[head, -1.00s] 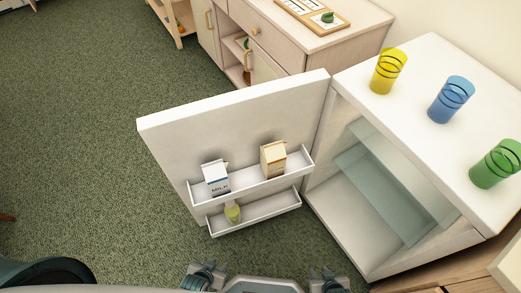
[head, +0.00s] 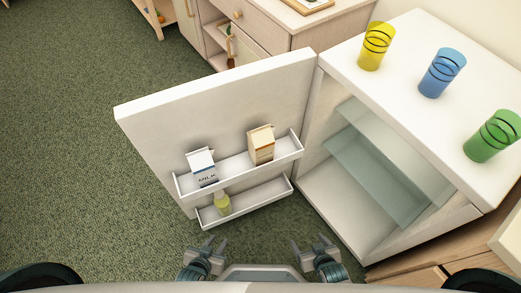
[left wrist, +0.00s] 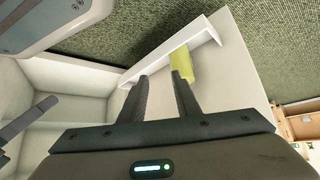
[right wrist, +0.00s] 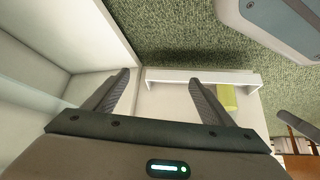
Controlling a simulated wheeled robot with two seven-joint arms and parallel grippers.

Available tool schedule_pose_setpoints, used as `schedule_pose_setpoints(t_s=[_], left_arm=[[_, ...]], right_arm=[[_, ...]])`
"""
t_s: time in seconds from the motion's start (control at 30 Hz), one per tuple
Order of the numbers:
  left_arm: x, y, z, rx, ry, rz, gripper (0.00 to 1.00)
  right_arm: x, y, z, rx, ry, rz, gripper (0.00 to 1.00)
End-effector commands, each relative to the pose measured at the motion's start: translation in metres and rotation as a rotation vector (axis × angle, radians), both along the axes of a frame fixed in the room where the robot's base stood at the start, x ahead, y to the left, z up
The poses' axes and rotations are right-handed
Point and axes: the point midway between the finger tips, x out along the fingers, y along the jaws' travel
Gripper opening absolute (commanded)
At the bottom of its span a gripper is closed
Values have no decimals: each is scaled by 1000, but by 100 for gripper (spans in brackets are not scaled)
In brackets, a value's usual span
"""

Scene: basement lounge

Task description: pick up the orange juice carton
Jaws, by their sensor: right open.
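The orange juice carton (head: 262,146), cream with orange-brown markings, stands upright in the upper rack (head: 232,168) on the inside of the open fridge door. My left gripper (head: 208,246) is open and empty, low in front of the door below the racks. My right gripper (head: 311,245) is open and empty, in front of the fridge opening, below and to the right of the carton. I cannot make out the carton in either wrist view. The right wrist view shows both right fingers (right wrist: 160,82) apart with nothing between them.
A milk carton (head: 201,167) stands left of the juice in the same rack. A yellow-green bottle (head: 222,203) sits in the lower rack. Yellow (head: 376,46), blue (head: 442,73) and green (head: 492,137) cups stand on the fridge top. Green carpet lies left of the door.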

Motion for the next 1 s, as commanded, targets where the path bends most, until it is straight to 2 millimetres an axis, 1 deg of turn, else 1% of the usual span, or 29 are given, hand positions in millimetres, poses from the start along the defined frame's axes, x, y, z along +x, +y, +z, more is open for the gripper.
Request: schedule_pose_setpoints(t_s=[0.03, 0.07, 0.1, 0.17, 0.2, 0.27, 0.3, 0.37, 0.4, 0.47, 0.5, 0.57, 0.6, 0.7, 0.8, 0.9, 1.0], left_arm=[[12, -10, 0, -20, -65, -12, 29], [19, -16, 8, -33, -107, -19, 29], [29, -24, 20, -52, -168, -27, 29], [41, -37, 42, -83, -261, -41, 29], [49, -45, 58, -107, -327, -49, 29], [57, -57, 85, -143, -424, -61, 29], [61, -64, 104, -168, -489, -67, 29], [64, -73, 133, -205, -585, -75, 29], [64, -79, 153, -231, -650, -79, 29], [62, -84, 184, -270, -744, -83, 29], [59, -87, 204, -296, -806, -84, 29], [53, -90, 234, -334, -890, -83, 29], [48, -90, 252, -358, -943, -82, 29], [35, -89, 292, -408, -1050, -77, 29], [24, -86, 320, -443, -1127, -71, 29], [17, -84, 337, -463, -1168, -67, 29], [14, -82, 344, -470, -1185, -65, 29]], right_arm=[[16, 7, -4, 11, -52, 11, 77], [26, 11, 1, 18, -83, 19, 77], [38, 17, 9, 29, -127, 27, 77], [56, 27, 23, 47, -197, 42, 77], [67, 34, 34, 60, -245, 53, 77], [82, 44, 52, 81, -316, 68, 77], [90, 51, 64, 96, -363, 78, 77], [100, 61, 84, 119, -433, 93, 77], [105, 67, 98, 135, -481, 103, 77], [111, 76, 119, 162, -548, 117, 77], [113, 82, 132, 179, -592, 126, 77], [114, 89, 153, 204, -654, 139, 77], [114, 93, 166, 219, -690, 146, 77], [112, 101, 195, 253, -767, 160, 77], [108, 105, 216, 278, -821, 170, 77], [106, 107, 229, 293, -850, 175, 77], [105, 108, 235, 299, -861, 177, 77]])
